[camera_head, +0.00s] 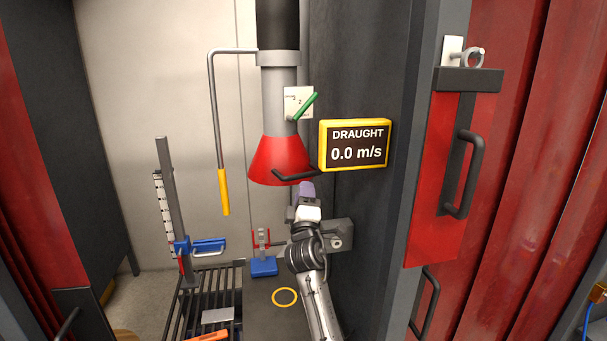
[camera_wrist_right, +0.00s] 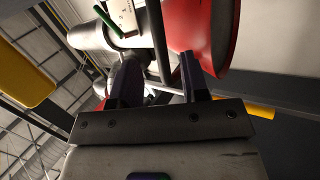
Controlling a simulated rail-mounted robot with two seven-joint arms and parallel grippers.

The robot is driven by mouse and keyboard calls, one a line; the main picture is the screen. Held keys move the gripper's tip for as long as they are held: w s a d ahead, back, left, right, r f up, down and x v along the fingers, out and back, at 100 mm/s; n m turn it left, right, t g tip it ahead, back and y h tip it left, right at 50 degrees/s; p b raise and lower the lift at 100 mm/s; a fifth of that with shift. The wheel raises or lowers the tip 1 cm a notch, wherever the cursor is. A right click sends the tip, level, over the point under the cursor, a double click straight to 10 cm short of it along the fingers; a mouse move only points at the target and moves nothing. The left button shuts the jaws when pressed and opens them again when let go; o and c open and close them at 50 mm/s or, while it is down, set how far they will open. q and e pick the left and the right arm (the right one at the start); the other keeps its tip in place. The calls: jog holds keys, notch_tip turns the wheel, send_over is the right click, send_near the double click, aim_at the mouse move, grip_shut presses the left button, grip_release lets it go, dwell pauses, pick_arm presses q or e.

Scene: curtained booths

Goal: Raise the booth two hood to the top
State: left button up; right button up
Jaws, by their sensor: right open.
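The booth two hood (camera_head: 279,157) is a red cone under a grey and black duct, hanging above the bench. A dark bar handle (camera_head: 296,176) sticks out from its lower rim to the right. My right gripper (camera_head: 306,190) is just below and beside this handle, pointing up, with its jaws open. In the right wrist view the two dark fingers (camera_wrist_right: 160,82) stand apart below the red hood (camera_wrist_right: 203,35). A dark bar shows beyond and between them; I cannot tell whether it lies between the fingertips. My left gripper is not in view.
A yellow draught display (camera_head: 354,145) reads 0.0 m/s, right of the hood. A card marked 2 with a green lever (camera_head: 303,106) is on the duct. A bent rod with a yellow grip (camera_head: 224,191) hangs left. A blue-clamped stand (camera_head: 183,246) and blue-based holder (camera_head: 263,267) stand below.

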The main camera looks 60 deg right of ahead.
aim_at(303, 176)
jog(key=shift+p+x, duration=0.3)
jog(key=shift+x, duration=2.8)
jog(key=shift+c, duration=0.2)
grip_shut()
